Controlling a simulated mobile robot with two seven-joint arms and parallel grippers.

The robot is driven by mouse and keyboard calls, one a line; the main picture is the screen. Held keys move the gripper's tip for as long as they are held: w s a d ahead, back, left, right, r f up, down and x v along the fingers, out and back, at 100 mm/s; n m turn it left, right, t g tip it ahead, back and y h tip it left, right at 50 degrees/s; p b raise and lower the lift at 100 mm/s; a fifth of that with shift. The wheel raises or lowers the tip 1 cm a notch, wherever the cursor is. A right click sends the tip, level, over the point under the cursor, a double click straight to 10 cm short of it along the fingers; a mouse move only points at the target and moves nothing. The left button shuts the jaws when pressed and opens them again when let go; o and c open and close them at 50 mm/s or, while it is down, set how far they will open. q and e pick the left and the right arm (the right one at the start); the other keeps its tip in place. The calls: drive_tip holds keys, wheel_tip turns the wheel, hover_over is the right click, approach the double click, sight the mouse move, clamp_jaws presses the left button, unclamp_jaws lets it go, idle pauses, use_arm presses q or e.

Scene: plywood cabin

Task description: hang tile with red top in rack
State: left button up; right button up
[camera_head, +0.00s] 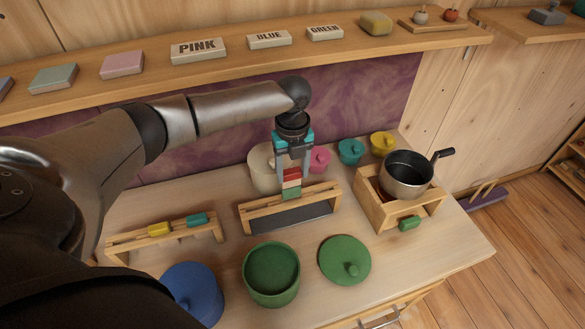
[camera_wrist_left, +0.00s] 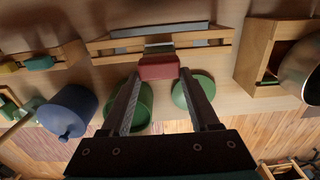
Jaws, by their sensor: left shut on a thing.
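My left gripper (camera_head: 292,172) points down over the wooden rack (camera_head: 262,213) in the middle of the counter. It is shut on the tile with red top (camera_head: 292,174), which has a pale band below the red and a green lower part. The tile is upright, with its lower end at the rack's rails; I cannot tell whether it rests on them. In the left wrist view the red top (camera_wrist_left: 158,68) sits between the fingertips (camera_wrist_left: 160,76), with the rack (camera_wrist_left: 205,36) beyond. My right gripper is not in view.
A rack with yellow and teal tiles (camera_head: 158,229) stands at left. A wooden stand (camera_head: 372,212) with a dark pot (camera_head: 406,177) is at right. A green pot (camera_head: 271,282), its lid (camera_head: 344,262) and a blue pot (camera_head: 190,287) are in front. A shelf (camera_head: 215,65) runs behind.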

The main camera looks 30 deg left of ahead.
sight(292, 193)
use_arm(q)
drive_tip(key=shift+f, duration=0.15)
drive_tip(key=shift+f+b, duration=2.55)
drive_tip(key=shift+f, duration=1.6)
drive_tip(key=o, duration=1.2)
wheel_tip(292, 193, up, 15)
drive_tip(key=shift+r+p, duration=0.15)
drive_tip(key=shift+p, duration=0.2)
drive_tip(key=shift+s, duration=0.1)
